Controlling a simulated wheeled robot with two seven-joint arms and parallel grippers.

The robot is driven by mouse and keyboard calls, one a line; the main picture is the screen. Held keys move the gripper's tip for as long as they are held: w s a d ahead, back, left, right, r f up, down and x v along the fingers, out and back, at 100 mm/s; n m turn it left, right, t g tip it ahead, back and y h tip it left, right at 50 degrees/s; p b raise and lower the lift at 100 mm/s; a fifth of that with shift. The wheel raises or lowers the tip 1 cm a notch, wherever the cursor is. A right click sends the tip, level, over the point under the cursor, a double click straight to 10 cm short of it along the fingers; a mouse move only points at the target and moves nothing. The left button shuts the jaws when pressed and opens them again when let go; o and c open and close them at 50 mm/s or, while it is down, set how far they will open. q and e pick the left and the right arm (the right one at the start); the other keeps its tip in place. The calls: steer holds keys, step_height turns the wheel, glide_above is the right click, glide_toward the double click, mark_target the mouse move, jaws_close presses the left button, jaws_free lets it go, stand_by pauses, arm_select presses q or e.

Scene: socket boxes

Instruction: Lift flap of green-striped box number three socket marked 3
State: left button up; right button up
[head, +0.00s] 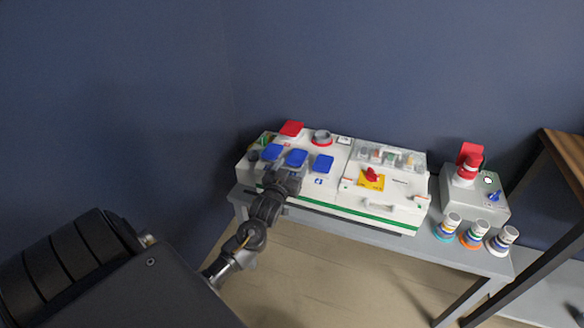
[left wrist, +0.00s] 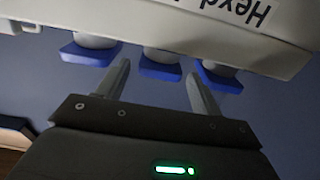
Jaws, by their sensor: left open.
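The white box with a green stripe (head: 372,213) stands on a grey bench against the blue wall. Its left part carries blue flaps in a row: left (head: 272,152), middle (head: 296,157) and right (head: 322,163). A small blue mark (head: 318,182) lies below the right flap; I cannot read its number. My left gripper (head: 287,178) is at the box's front, just below the middle flap. In the left wrist view, the picture is upside down. The left gripper (left wrist: 160,88) is open and empty there, its fingertips near the middle flap (left wrist: 160,68), one to each side. Contact is unclear.
A red flap (head: 291,129) and a round grey socket (head: 322,136) sit behind the blue flaps. A red switch on yellow (head: 371,178) is to the right. A grey box (head: 474,195) and several banded plugs (head: 472,236) stand at the bench's right end.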

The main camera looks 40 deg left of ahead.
arm_select(q)
steer(key=shift+w+a, duration=0.1)
steer(key=shift+w, duration=0.15)
steer(key=c, duration=1.3)
steer(key=shift+r, duration=0.1)
